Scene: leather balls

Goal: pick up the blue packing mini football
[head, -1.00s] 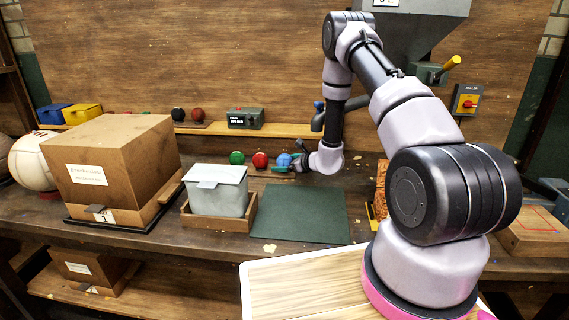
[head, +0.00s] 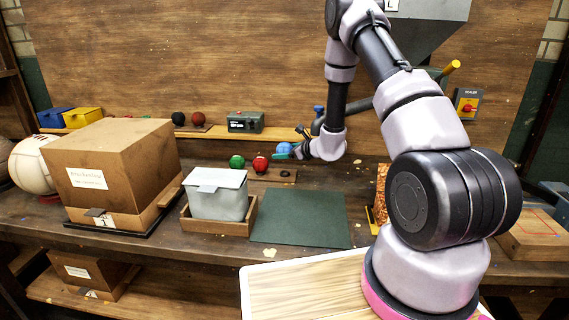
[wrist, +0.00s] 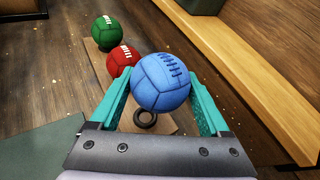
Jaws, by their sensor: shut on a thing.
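The blue mini football (wrist: 161,82) with dark lacing sits between the two teal fingers of my gripper (wrist: 160,100) in the wrist view. My gripper is shut on it and holds it up, clear of the small wooden stand with a dark ring (wrist: 146,118) below. In the head view the blue ball (head: 283,149) shows at the end of my gripper (head: 290,153), partly covered by it. A red mini football (wrist: 122,58) and a green mini football (wrist: 106,32) stand beside it to the left. They also show in the head view as red (head: 260,164) and green (head: 237,161) balls.
A dark green mat (head: 300,217) lies clear on the bench. A lidded grey bin (head: 217,196) in a wooden tray and a large cardboard box (head: 112,165) stand left. A raised wooden shelf (wrist: 262,85) runs close on the right in the wrist view.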

